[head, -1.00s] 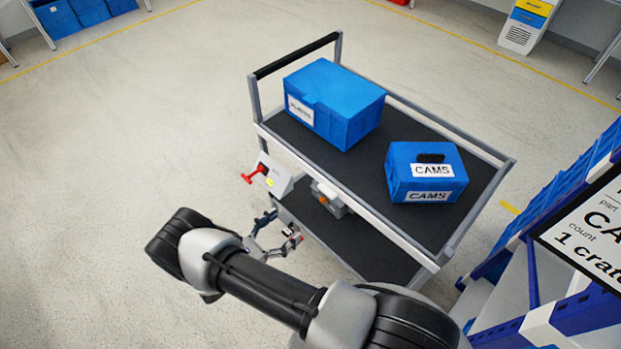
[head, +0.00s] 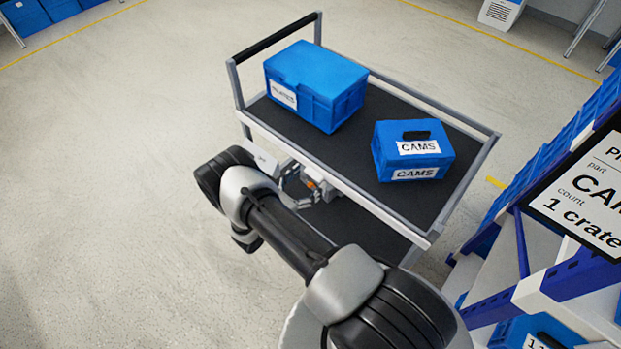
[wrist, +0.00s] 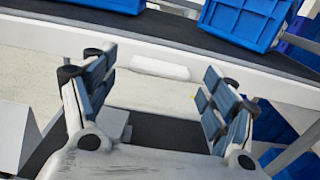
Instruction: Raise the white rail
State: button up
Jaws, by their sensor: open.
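A long white rail (head: 340,185) runs along the near side of the cart's top shelf. In the wrist view the white rail (wrist: 260,75) crosses the upper part of the picture, with a short pale block (wrist: 160,69) on its lower face. My gripper (wrist: 158,88) is open and empty, its two padded fingers wide apart just below the rail. The pale block shows between the fingertips, beyond them; I cannot tell the exact distance. In the head view my arm hides most of the gripper.
Two blue crates, a larger one (head: 315,85) and one marked CAMS (head: 412,152), stand on the top shelf. Blue-and-white racking (head: 560,280) stands close on the right. The floor at left is clear.

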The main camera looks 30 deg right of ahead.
jog(key=shift+w+d, duration=0.25)
jog(key=shift+d, duration=0.45)
jog(key=shift+c, duration=0.3)
